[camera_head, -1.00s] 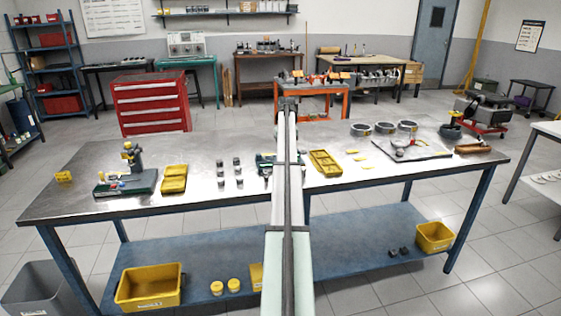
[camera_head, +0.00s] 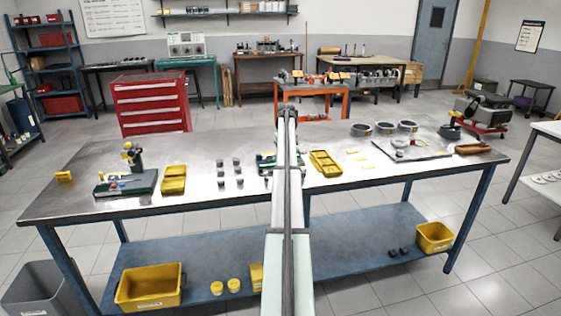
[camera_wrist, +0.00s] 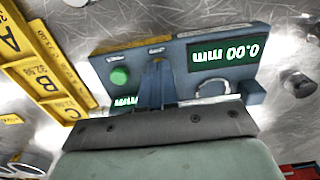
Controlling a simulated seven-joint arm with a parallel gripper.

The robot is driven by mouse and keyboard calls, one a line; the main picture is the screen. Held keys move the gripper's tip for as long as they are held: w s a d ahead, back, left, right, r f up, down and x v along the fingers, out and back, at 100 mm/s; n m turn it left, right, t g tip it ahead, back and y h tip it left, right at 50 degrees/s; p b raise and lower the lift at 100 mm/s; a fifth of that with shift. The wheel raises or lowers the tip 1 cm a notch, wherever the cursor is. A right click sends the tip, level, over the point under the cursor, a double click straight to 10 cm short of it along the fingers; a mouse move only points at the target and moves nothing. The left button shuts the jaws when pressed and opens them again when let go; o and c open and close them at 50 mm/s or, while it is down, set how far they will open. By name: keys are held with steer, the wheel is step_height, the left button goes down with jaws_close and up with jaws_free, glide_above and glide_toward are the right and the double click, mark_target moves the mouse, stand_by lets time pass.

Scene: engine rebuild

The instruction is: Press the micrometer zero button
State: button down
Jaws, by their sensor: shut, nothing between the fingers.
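The micrometer unit (camera_wrist: 165,45) is a blue-grey block that appears upside down in the wrist view. Its green display (camera_wrist: 222,54) reads 0.00 mm, and a second lit green strip is partly hidden behind my gripper. A round green button (camera_wrist: 119,76) sits on its left part. My gripper (camera_wrist: 157,72) is shut and empty, its fingers over the unit between button and display; I cannot tell whether they touch it. In the head view my arm hides the gripper and part of the micrometer unit (camera_head: 265,161).
A yellow tray marked A, B, C (camera_wrist: 45,80) lies close on the left in the wrist view. Small metal cylinders (camera_head: 222,172) and another yellow tray (camera_head: 174,179) stand left of my arm. Rings (camera_head: 385,127) and a mat (camera_head: 412,150) lie to the right on the metal bench (camera_head: 120,212).

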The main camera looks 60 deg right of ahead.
steer(key=shift+f, duration=0.1)
steer(key=shift+r, duration=2.95)
